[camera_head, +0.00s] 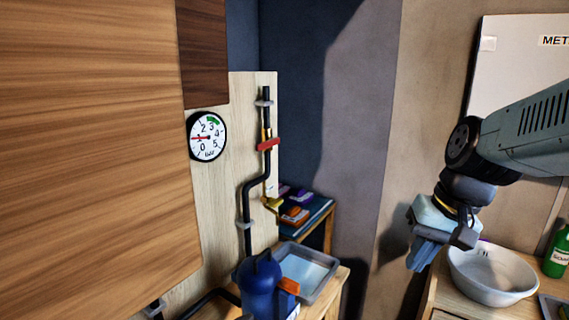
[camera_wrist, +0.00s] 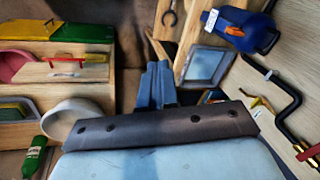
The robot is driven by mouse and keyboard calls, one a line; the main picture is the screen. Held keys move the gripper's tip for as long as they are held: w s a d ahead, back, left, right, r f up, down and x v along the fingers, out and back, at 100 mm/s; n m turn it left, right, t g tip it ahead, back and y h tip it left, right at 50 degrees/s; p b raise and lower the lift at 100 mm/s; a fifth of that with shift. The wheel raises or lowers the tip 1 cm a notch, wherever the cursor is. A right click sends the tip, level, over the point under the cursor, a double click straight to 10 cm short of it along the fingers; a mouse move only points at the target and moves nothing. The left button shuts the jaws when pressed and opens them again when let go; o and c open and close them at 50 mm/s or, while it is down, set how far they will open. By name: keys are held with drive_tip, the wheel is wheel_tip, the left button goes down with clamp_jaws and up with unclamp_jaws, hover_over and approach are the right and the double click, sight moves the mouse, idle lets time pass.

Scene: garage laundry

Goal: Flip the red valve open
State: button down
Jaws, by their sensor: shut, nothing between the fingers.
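The red valve (camera_head: 268,144) is a short red lever on a dark vertical pipe (camera_head: 247,200) mounted on a pale wood panel, left of centre in the head view. The lever lies nearly level across the pipe, tilted up slightly to the right. Part of a red lever (camera_wrist: 309,153) also shows at the right edge of the wrist view. My gripper (camera_head: 424,257) is at the right of the head view, well away from the valve, with its blue fingers pointing down. In the wrist view the fingers (camera_wrist: 156,88) are together and empty.
A round pressure gauge (camera_head: 207,136) hangs left of the pipe. Below are a blue jug (camera_head: 259,285), a grey tray (camera_head: 328,292) and a small shelf with boxes (camera_head: 318,213). A white bowl (camera_head: 492,291) and green bottle (camera_head: 557,252) stand near my arm.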

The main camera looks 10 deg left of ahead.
sight(266, 144)
drive_tip(key=w+a+f+m+g+y, duration=0.1)
drive_tip(key=w+a+f+g+y, duration=0.2)
drive_tip(key=a, duration=0.5)
drive_tip(key=w+a+m+g+y, duration=0.1)
drive_tip(key=a+g+y, duration=0.2)
drive_tip(key=a+y, duration=0.35)
drive_tip(key=w+a+f+m+g+y, duration=0.1)
drive_tip(key=w+a+f+g+y, duration=0.15)
drive_tip(key=a, duration=0.65)
drive_tip(key=w+a+m+t+y, duration=0.4)
drive_tip(key=w+m+t+y, duration=0.6)
drive_tip(key=w+m+t, duration=0.7)
drive_tip(key=shift+w+m, duration=0.15)
drive_tip(key=shift+m, duration=1.05)
drive_tip(key=shift+a+r+t, duration=0.1)
drive_tip(key=shift+a+t, duration=0.1)
drive_tip(key=shift+t, duration=0.05)
drive_tip(key=d+r+x, duration=0.2)
drive_tip(key=x, duration=1)
drive_tip(key=shift+s+a+r, duration=0.25)
drive_tip(key=shift+s, duration=0.05)
